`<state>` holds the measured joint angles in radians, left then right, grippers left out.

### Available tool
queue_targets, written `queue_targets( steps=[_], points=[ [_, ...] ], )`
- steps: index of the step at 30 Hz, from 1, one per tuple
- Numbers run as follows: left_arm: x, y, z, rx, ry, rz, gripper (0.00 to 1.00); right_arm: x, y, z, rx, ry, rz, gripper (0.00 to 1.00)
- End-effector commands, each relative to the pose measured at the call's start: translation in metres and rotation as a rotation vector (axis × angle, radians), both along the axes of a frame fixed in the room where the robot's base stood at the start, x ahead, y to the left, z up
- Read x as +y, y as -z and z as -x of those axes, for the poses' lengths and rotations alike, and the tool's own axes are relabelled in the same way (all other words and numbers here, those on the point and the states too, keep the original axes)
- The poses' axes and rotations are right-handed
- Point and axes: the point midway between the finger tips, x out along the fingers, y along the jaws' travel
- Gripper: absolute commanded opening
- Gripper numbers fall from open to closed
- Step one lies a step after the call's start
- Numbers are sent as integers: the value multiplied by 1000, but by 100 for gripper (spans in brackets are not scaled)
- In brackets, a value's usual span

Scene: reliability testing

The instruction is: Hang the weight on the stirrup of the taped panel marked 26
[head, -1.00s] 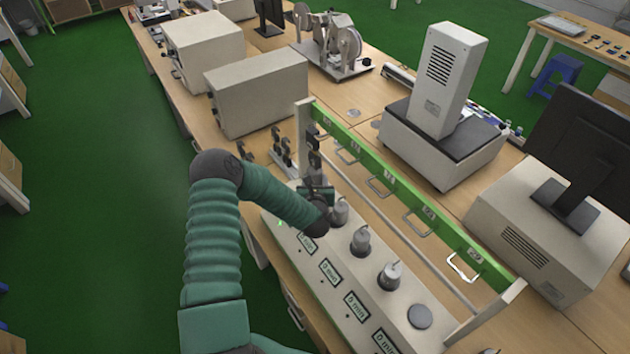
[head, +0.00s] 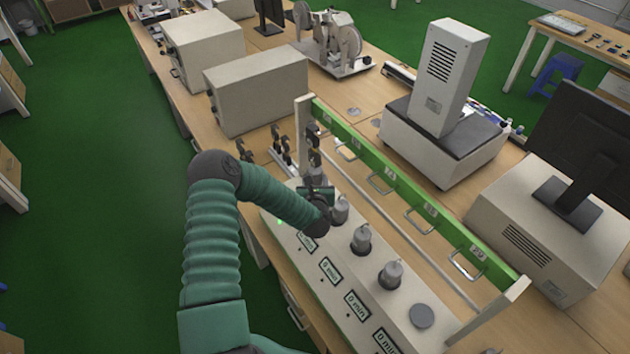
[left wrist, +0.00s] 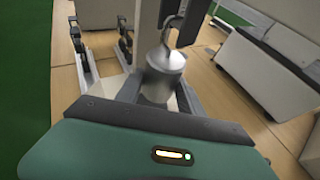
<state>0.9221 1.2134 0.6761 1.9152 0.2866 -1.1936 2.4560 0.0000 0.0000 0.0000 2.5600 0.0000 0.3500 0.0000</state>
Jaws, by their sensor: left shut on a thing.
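The held weight (left wrist: 163,76) is a silver cylinder with a hook on top, in the left wrist view. My left gripper (left wrist: 158,92) is shut on it. In the head view my left gripper is mostly hidden behind its wrist, at the far end of the grey box. The green bar (head: 408,192) carries a row of metal stirrups; one (head: 467,264) hangs near the bar's near end, another (head: 419,221) farther along. Small labels mark the bar above them; I cannot surely read 26 on any. Whether the weight's hook touches a stirrup is unclear. My right gripper is out of view.
The grey box (head: 333,300) below the bar has timer displays on its front. A white post (head: 303,135) supports the bar's far end. A monitor (head: 585,165) stands right.

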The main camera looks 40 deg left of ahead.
Motion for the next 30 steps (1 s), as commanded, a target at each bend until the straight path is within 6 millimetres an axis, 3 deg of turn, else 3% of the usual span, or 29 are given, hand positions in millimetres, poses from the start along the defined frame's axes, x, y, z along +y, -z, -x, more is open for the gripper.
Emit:
queue_targets(
  steps=[1, 6, 17, 23, 30],
  points=[
    [1, -3, -1, -5, 0, -5, 49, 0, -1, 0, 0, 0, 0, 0],
    [0, -2, -1, -3, 0, -3, 70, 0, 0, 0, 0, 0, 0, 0],
    [-3, 1, 3, 3, 1, 3, 70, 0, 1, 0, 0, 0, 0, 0],
    [-28, -15, 32, 1, 3, 1, 70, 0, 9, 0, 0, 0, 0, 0],
    [-71, -42, 82, 2, 4, -1, 70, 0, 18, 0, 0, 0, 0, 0]
  ],
)
